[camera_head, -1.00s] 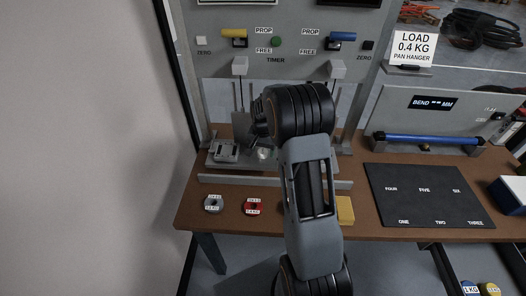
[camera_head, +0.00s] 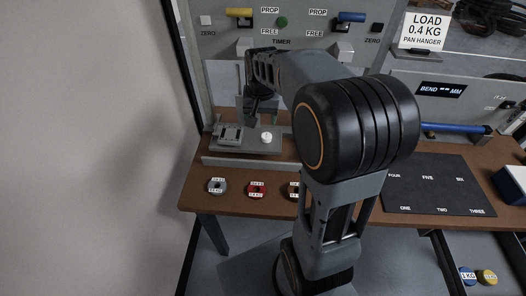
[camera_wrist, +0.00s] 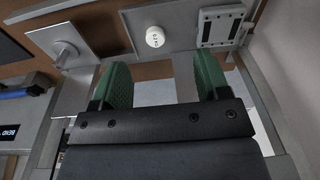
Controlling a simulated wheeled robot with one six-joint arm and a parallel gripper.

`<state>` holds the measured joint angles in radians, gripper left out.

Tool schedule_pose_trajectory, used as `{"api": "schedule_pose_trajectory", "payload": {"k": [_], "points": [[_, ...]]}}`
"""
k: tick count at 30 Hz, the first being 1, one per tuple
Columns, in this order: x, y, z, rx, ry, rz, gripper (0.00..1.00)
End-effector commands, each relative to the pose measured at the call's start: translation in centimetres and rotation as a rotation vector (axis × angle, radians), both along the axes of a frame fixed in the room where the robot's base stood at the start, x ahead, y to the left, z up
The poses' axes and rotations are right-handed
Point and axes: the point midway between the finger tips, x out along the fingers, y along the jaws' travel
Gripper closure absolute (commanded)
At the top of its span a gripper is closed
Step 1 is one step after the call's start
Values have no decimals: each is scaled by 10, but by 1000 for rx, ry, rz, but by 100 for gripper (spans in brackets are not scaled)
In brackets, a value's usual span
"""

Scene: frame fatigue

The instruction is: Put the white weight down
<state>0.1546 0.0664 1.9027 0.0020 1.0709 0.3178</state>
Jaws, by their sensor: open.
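The white weight (camera_head: 266,137) stands upright on a grey plate (camera_head: 262,149) at the left rear of the bench. In the wrist view the weight (camera_wrist: 155,37) shows its labelled round top, beyond my fingertips and clear of both. My gripper (camera_wrist: 164,78) is open, with its two green fingers well apart and nothing between them. In the head view my gripper (camera_head: 259,115) hangs just behind and above the weight, partly hidden by its own links.
Grey (camera_head: 217,186) and red (camera_head: 256,188) discs lie along the front edge. A black numbered mat (camera_head: 432,182) lies right. The upright timer panel (camera_head: 225,65) stands close behind my gripper.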

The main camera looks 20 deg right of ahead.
Motion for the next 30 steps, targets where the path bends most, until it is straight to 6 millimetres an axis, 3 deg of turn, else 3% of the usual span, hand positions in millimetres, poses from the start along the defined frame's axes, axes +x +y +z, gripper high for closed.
{"api": "schedule_pose_trajectory", "payload": {"k": [1, 6, 12, 18, 28, 30], "points": [[-21, 13, 8, -9, -30, 61, 31], [-83, 43, 11, -37, -110, 254, 31], [-133, 61, 0, -63, -175, 411, 31], [-152, 64, -8, -75, -201, 474, 31], [-153, 65, -9, -77, -202, 479, 31], [-153, 65, 1, -77, -206, 478, 31]]}}
